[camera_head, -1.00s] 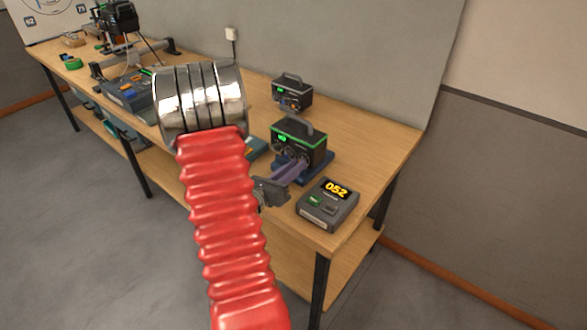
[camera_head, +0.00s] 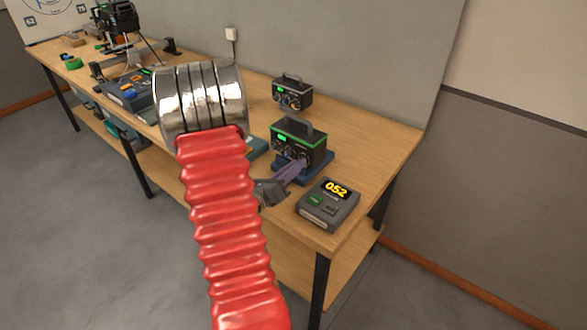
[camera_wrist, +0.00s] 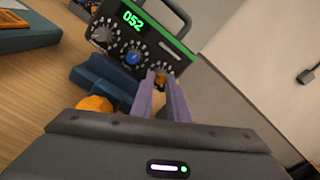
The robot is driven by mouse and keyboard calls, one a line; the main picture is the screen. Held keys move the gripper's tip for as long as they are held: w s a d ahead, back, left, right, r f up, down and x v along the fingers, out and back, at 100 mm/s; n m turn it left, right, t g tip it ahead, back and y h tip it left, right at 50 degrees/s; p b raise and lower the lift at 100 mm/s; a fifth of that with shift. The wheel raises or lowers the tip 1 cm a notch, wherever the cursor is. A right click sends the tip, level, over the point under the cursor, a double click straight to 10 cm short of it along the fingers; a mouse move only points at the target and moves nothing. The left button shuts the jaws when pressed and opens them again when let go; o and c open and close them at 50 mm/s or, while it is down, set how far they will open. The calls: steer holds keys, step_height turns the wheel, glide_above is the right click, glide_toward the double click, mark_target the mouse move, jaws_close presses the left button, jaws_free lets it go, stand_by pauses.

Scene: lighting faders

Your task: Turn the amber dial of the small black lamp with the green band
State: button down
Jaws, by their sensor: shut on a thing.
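The small black lamp with the green band (camera_head: 299,147) stands upright on the bench and also shows in the wrist view (camera_wrist: 172,52). Its front carries a green display reading 052, a grey dial (camera_wrist: 103,33), a blue dial (camera_wrist: 132,57) and the amber dial (camera_wrist: 160,78). My gripper (camera_wrist: 159,82) has its two purple fingers around the amber dial, the lowest right of the three, and is shut on it. In the head view my gripper (camera_head: 298,167) reaches the lamp's front from below left. The fingers partly hide the dial.
A readout box (camera_head: 329,204) showing 052 stands right of my gripper near the bench edge. A second dark lamp (camera_head: 292,92) stands behind. A blue base (camera_head: 316,168) lies under the green-banded lamp. Bare bench (camera_head: 375,140) lies to the right.

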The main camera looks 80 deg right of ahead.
steer(key=shift+w, duration=0.1)
steer(key=c, duration=1.7)
jaws_free()
steer(key=v, duration=1.3)
steer(key=shift+a, duration=0.45)
